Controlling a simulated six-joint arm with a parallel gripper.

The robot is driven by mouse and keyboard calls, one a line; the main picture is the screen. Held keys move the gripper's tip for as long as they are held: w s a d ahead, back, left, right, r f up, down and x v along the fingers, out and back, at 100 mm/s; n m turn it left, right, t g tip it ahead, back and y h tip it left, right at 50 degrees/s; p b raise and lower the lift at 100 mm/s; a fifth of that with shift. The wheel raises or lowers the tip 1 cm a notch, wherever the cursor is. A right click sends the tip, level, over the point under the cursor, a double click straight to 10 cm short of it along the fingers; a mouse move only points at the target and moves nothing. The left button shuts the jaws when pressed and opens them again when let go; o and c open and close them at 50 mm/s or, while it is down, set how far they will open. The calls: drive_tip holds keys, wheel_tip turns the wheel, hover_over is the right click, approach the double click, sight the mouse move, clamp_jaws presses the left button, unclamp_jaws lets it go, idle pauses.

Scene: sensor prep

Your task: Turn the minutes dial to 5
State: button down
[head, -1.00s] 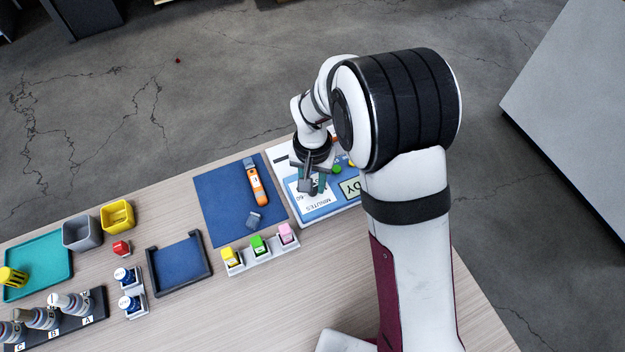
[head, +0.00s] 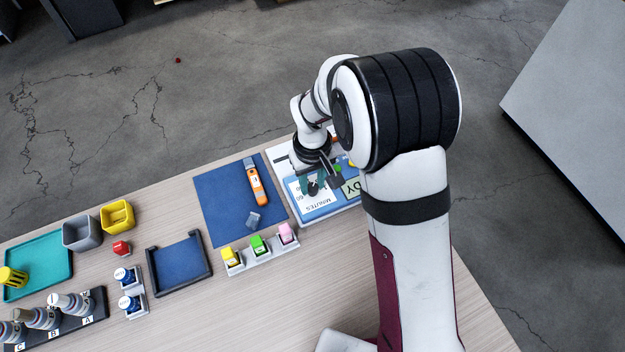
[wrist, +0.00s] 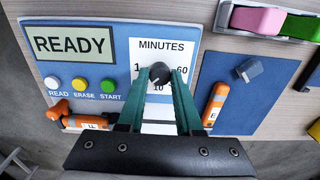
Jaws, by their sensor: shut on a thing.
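The minutes dial (wrist: 159,73) is a dark round knob on the white MINUTES label of a blue and white panel (wrist: 120,36). The dial's pointer cannot be made out. In the head view my gripper (head: 318,186) is over the panel's MINUTES area. The panel's display (wrist: 68,43) reads READY.
White, yellow and green buttons (wrist: 79,83) labelled READ, ERASE and START sit beside the dial. A blue mat (head: 220,205) with an orange tool (head: 256,185) and a small grey block (head: 253,219) lies beside the panel. A rack of coloured blocks (head: 262,262) stands in front.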

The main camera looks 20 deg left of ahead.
sight(313, 187)
idle(0.5)
drive_tip(key=c, duration=0.6)
unclamp_jaws()
wheel_tip(313, 187, up, 16)
drive_tip(key=shift+f, duration=0.1)
